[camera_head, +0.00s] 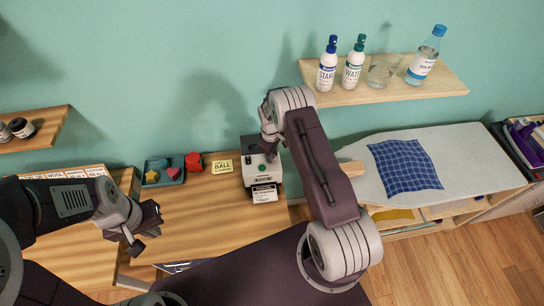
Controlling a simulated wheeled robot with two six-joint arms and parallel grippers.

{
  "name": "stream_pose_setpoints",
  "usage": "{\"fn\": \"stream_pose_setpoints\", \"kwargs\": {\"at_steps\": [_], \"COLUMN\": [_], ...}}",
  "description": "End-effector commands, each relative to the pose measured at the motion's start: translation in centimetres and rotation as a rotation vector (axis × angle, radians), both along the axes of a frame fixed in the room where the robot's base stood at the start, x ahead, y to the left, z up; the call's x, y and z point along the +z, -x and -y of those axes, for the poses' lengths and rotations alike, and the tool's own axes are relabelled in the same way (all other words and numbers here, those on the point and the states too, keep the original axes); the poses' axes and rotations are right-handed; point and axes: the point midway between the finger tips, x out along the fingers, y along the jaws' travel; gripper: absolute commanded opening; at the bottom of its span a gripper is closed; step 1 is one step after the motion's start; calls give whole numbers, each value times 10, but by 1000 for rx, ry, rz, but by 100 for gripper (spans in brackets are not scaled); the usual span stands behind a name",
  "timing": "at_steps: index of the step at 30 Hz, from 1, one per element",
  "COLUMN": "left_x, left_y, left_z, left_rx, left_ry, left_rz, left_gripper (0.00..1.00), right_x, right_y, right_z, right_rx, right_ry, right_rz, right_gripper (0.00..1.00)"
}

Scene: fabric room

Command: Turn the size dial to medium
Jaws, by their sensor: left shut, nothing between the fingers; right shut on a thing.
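The small white-and-black machine (263,187) stands at the back right of the wooden table, with a green button and a label on its front. My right arm reaches over it from the right. My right gripper (269,152) points down at the machine's top and is shut on the size dial there. The dial is hidden by the gripper, so its setting cannot be read. My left gripper (142,236) is shut and empty above the left part of the table, well away from the machine.
A yellow card (222,164), a red object (194,162) and a tray of small items (163,171) lie left of the machine. An ironing board (458,158) with a blue checked cloth (405,166) stands right. Bottles stand on a wall shelf (437,83). The table's middle is clear.

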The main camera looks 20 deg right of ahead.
Motion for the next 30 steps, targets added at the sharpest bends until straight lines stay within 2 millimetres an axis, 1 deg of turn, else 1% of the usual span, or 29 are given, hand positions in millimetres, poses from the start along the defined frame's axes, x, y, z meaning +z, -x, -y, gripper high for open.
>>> {"fn": "stream_pose_setpoints", "kwargs": {"at_steps": [1, 3, 9, 15, 21, 30], "left_x": [-7, -12, -22, -29, -32, -34], "left_y": [0, 0, 0, 0, 0, 0], "left_z": [0, 0, 0, 0, 0, 0], "left_rx": [0, 0, 0, 0, 0, 0], "left_ry": [0, 0, 0, 0, 0, 0], "left_rz": [0, 0, 0, 0, 0, 0], "left_gripper": [0, 0, 0, 0, 0, 0], "right_x": [-3, -3, -2, -1, 0, 1], "right_y": [-1, -1, -1, 0, 0, 0], "right_z": [0, 0, 0, 0, 0, 1], "right_rx": [39, 99, 260, 385, 467, 513], "right_ry": [0, 0, 1, 0, 1, 1], "right_rz": [3, 3, 4, 3, 4, 4], "right_gripper": [0, 0, 0, 0, 0, 0]}}
